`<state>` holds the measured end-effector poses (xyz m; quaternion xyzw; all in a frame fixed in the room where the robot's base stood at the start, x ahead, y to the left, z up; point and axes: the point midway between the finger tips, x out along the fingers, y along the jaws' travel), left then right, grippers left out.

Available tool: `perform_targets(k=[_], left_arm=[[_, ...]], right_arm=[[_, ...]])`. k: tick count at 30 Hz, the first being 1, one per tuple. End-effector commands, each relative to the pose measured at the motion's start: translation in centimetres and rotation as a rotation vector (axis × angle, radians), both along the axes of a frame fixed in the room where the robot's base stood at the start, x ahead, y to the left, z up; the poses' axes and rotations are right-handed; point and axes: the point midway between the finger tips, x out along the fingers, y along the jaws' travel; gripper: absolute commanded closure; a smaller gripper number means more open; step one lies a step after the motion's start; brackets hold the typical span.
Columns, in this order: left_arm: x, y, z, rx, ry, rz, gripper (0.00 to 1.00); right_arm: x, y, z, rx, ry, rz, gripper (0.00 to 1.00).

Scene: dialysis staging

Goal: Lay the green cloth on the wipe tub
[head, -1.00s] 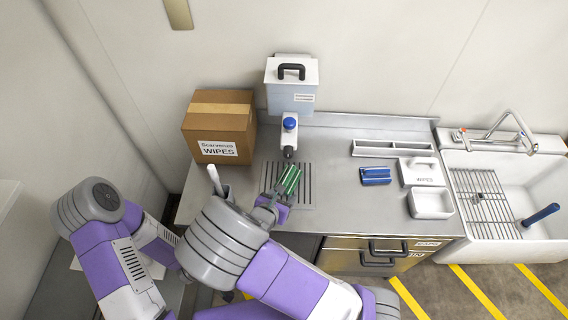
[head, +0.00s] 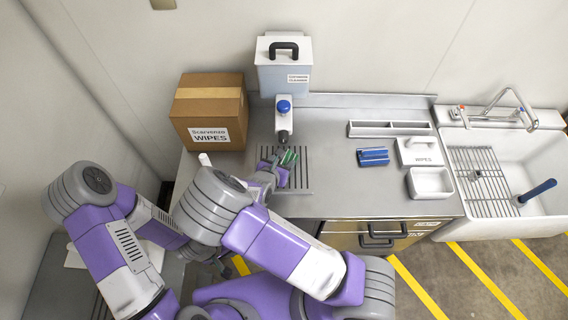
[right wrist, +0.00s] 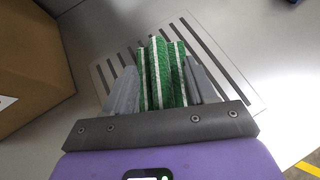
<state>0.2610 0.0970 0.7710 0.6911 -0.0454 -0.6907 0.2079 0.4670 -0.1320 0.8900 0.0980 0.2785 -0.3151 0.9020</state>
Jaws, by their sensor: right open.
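The green cloth (head: 290,157), with white stripes, lies on the slotted drain area of the steel counter. In the right wrist view the cloth (right wrist: 164,75) stands between the two fingers of my right gripper (right wrist: 166,85). The fingers are open on either side of it; I cannot tell whether they touch it. In the head view my right gripper (head: 270,168) hides part of the cloth. The white wipe tub (head: 418,152), marked WIPES, with a handle on top, stands at the right of the counter.
A cardboard box (head: 210,112) stands left of the drain area, and a dispenser (head: 284,80) with a blue-topped spout behind it. A blue item (head: 373,157), a divided tray (head: 389,128) and an open white bin (head: 430,182) are near the tub. A sink (head: 500,170) is at right.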

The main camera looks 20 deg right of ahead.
Motion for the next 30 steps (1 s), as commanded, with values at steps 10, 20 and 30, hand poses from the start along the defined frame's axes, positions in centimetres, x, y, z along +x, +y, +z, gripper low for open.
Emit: perform_targets(k=[10, 20, 30], left_arm=[[-0.01, 0.0, 0.03, 0.0, 0.0, 0.0, 1.0], [0.0, 0.0, 0.03, 0.0, 0.0, 0.0, 1.0], [0.0, -0.01, 0.53, 0.0, 0.0, 0.0, 1.0]], right_arm=[[-0.03, 0.02, 0.05, 0.001, -0.001, -0.001, 0.8], [-0.03, 0.03, 0.06, 0.001, -0.001, -0.001, 1.0], [-0.34, 0.5, 0.66, 0.0, 0.001, 0.005, 1.0]])
